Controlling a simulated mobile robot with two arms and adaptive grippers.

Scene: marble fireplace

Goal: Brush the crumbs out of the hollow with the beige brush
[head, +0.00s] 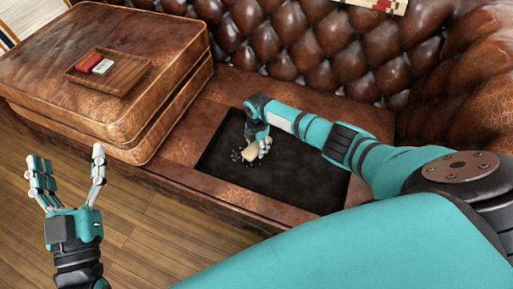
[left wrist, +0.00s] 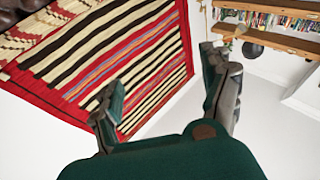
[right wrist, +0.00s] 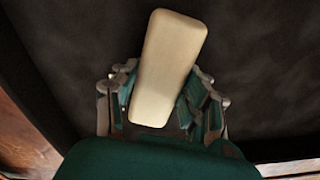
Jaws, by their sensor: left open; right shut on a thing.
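The beige brush (head: 250,152) is in my right gripper (head: 262,146), down inside the dark hollow (head: 290,188) in the leather sofa seat. In the right wrist view the brush (right wrist: 168,65) shows as a pale rounded block between the fingers of my right gripper (right wrist: 160,105). Its bristles are not visible. Small grey crumbs (head: 237,155) lie on the hollow's floor just left of the brush. My left gripper (head: 68,170) is open and empty, raised over the wooden floor at the left. It also shows open in the left wrist view (left wrist: 165,90).
Stacked leather cushions (head: 110,75) stand left of the hollow. A wooden tray (head: 125,75) with a red and a white item lies on top. The tufted backrest (head: 300,45) rises behind. The wooden floor (head: 150,230) in front is clear.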

